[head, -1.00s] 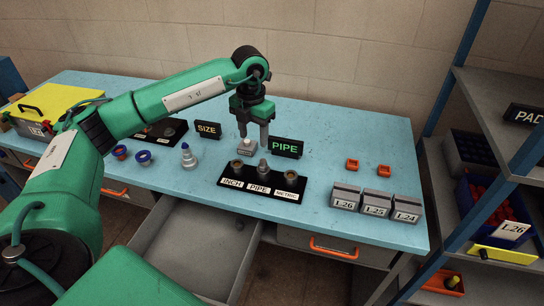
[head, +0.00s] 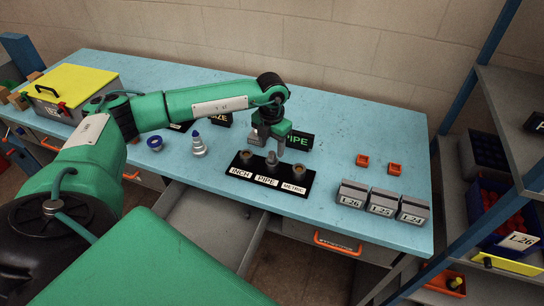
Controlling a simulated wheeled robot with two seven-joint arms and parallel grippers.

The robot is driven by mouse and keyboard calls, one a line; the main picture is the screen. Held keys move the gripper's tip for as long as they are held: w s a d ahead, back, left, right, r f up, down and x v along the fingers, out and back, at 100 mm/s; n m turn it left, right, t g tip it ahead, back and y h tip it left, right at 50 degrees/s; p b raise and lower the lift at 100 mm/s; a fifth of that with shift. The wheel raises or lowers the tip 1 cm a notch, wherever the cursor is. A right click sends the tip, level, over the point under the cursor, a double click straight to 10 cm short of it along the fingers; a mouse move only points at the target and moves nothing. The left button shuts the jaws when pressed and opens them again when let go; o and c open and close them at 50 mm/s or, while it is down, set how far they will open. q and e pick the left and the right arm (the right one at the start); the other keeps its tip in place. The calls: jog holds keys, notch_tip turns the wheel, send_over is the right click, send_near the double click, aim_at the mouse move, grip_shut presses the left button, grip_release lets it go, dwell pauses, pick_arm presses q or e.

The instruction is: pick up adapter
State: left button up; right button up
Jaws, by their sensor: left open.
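Three small fittings sit on a black stand (head: 270,181) labelled INCH, PIPE and METRIC: a brownish one (head: 247,156) at left, a grey pointed one (head: 271,159) in the middle, and a brownish one (head: 301,176) at right. I cannot tell which piece is the adapter. My left gripper (head: 268,147) is open and points down, just above and behind the middle fitting in the picture. No held piece shows between its fingers. The small pale block behind the stand is now hidden by the gripper. My right gripper is out of view.
A PIPE sign (head: 299,140) stands right beside the gripper. A blue-and-silver fitting (head: 198,146) and a blue ring (head: 155,143) stand at left. Grey boxes (head: 382,202) and orange pieces (head: 362,160) are at right. An open drawer (head: 207,229) juts from the front.

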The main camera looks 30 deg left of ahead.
aim_at(272, 153)
pick_arm(q)
notch_tip(272, 153, down, 3)
jog(key=shift+w+f+p, duration=0.1)
jog(key=shift+f+p, duration=0.05)
jog(key=shift+p, duration=0.7)
jog(key=shift+f, duration=0.4)
jog(key=shift+c, duration=0.2)
